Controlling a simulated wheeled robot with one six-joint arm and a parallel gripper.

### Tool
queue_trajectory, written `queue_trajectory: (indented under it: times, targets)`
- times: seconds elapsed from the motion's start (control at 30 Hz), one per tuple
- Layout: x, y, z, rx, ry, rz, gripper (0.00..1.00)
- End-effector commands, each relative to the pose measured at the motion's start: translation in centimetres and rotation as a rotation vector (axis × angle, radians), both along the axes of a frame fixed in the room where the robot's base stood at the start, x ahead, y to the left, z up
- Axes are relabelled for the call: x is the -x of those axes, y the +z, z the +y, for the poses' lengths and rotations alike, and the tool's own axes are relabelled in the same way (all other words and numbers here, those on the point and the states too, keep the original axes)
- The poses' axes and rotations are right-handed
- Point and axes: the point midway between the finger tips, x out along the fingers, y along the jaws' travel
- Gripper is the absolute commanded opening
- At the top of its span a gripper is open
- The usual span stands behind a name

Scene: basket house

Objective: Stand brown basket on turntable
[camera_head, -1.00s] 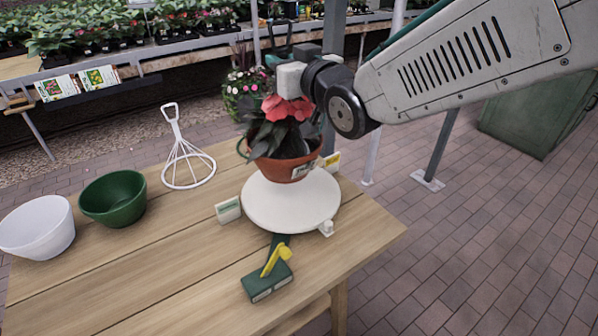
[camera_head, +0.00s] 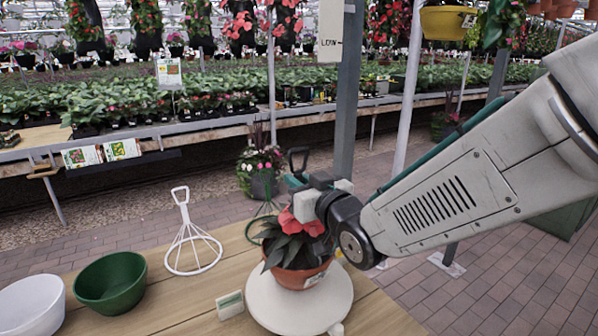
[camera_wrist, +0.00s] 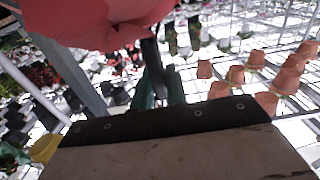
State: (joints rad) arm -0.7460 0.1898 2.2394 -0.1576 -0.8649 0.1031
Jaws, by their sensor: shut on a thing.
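The brown basket (camera_head: 290,275) is a terracotta-coloured pot with dark leaves and red flowers, in the middle of the head view. Its base is over the white round turntable (camera_head: 278,312); whether it touches is hard to tell. My gripper (camera_head: 297,183) is above the flowers, shut on the basket's dark hanger, whose loop handle sticks up above the fingers. In the wrist view, a dark rod runs between my green fingers (camera_wrist: 160,88), and a red flower (camera_wrist: 100,22) fills the top. The pot itself is not seen there.
A white wire stand (camera_head: 193,245), a green bowl (camera_head: 110,283) and a white bowl (camera_head: 32,305) stand on the wooden table (camera_head: 175,312) to the left. A small card (camera_head: 230,305) is beside the turntable. A green wire ring (camera_head: 255,233) shows behind the basket. Posts rise behind the table.

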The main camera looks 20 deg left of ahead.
Motion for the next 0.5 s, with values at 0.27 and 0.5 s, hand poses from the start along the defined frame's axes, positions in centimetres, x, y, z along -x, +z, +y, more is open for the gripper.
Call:
queue_trajectory:
  times: [0.27, 0.5]
  targets:
    - [-0.1, -3.0, -0.1, -0.002, -0.002, -0.001, 0.00]
    - [-0.1, -3.2, -0.1, -0.004, -0.002, -0.005, 0.00]
